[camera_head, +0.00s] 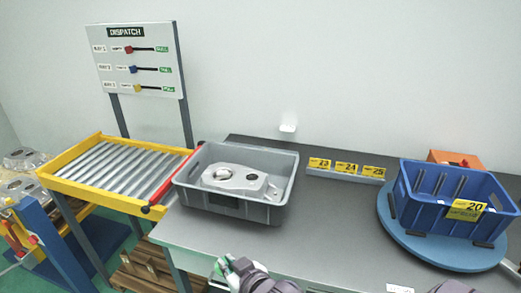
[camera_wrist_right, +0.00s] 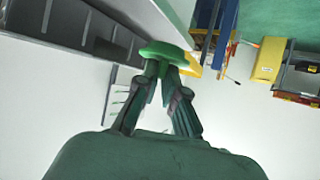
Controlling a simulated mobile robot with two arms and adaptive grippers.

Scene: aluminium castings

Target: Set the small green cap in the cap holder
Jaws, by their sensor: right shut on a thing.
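The small green cap (camera_wrist_right: 166,50) is round with a wide rim and shows at the tips of my right gripper (camera_wrist_right: 164,72) in the right wrist view. The two fingers are closed together on its narrower underside. In the head view my right gripper (camera_head: 230,268) is at the bottom edge, low and in front of the table, with a bit of green showing at it. I cannot make out the cap holder in either view. My left gripper is not in view.
A grey crate (camera_head: 240,208) with a metal casting (camera_head: 232,181) stands on the grey table (camera_head: 330,225). A blue crate (camera_head: 444,222) sits on a round blue turntable (camera_head: 400,232) at right. A yellow-edged roller conveyor (camera_head: 112,178) is at left. The middle of the table is clear.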

